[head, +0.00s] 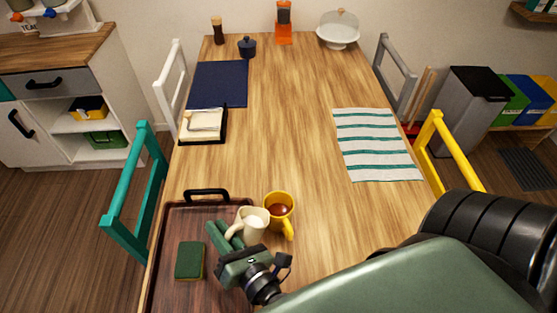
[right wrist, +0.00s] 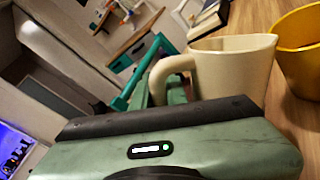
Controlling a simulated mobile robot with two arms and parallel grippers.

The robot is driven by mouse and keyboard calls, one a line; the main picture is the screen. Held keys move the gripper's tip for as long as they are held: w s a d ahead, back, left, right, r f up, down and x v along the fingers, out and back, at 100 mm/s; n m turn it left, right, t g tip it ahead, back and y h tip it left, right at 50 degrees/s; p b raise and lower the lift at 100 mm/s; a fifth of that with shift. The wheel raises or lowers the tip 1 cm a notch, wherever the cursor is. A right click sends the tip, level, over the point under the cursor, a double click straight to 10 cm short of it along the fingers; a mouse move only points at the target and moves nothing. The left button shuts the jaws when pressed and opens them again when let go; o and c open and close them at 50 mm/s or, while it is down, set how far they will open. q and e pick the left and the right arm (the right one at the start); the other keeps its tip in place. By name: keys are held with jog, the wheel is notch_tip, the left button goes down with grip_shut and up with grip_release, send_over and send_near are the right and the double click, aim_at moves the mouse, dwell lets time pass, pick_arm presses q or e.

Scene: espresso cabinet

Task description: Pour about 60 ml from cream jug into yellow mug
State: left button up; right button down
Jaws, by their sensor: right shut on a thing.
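The cream jug (head: 252,224) is at the tray's right edge in the head view, close beside the yellow mug (head: 279,212). My right gripper (head: 232,236) is shut on the jug's handle, which shows in the right wrist view with the jug's body (right wrist: 235,72). The mug stands on the table just right of the jug and holds a brown liquid. Part of the mug (right wrist: 298,45) shows at the right edge of the wrist view. I cannot tell whether the jug touches the mug, and no stream shows. My left gripper is not in view.
A dark wooden tray (head: 212,215) with a black handle holds a green sponge (head: 190,260). The table's middle is clear.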

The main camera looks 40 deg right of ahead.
jog(key=shift+w+d+r+m+p, duration=0.1)
jog(key=shift+d+r+m+p, duration=0.2)
jog(key=shift+d+r+p, duration=0.25)
dwell(0.4)
jog(key=shift+r+p, duration=0.15)
jog(key=shift+p, duration=0.3)
jog(key=shift+w+d+r+m+p, duration=0.1)
jog(key=shift+d+r+m+p, duration=0.15)
jog(key=shift+m+p, duration=0.15)
jog(key=shift+w+d+r+m+y+p, duration=0.1)
jog(key=shift+d+r+m+y+p, duration=0.3)
jog(key=shift+r+m+p, duration=0.6)
dwell(1.7)
jog(key=s+a+f+n+t+h+b, duration=0.1)
jog(key=s+a+f+n+b, duration=0.1)
jog(key=a+f+n+b, duration=0.4)
jog(key=shift+a+f+n+b, duration=0.35)
jog(key=shift+a+n+b, duration=0.6)
jog(key=shift+n+b, duration=1.15)
